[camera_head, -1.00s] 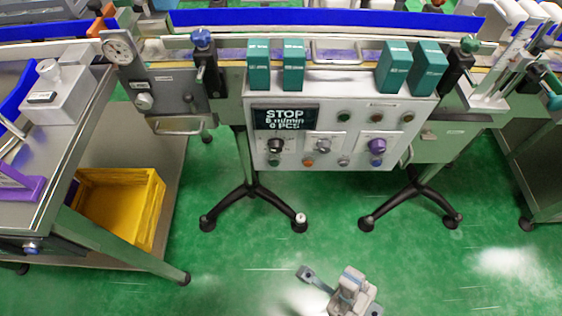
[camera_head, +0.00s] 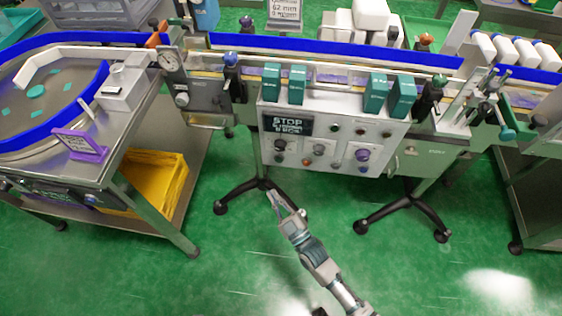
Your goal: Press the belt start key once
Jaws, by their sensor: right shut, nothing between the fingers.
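The white control panel (camera_head: 346,151) hangs on the front of the conveyor. Its dark display (camera_head: 288,123) reads STOP. Below and right of the display are several small round keys and knobs, among them a larger purple knob (camera_head: 362,155). The key labels are too small to read, so I cannot tell which is the belt start key. My right gripper (camera_head: 273,197) is shut and empty. My left gripper is out of view.
Several teal boxes (camera_head: 376,91) stand on the conveyor above the panel. Black stand legs (camera_head: 404,204) spread over the green floor. A steel table (camera_head: 128,151) with a yellow bin (camera_head: 166,184) is at left. The floor before the panel is clear.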

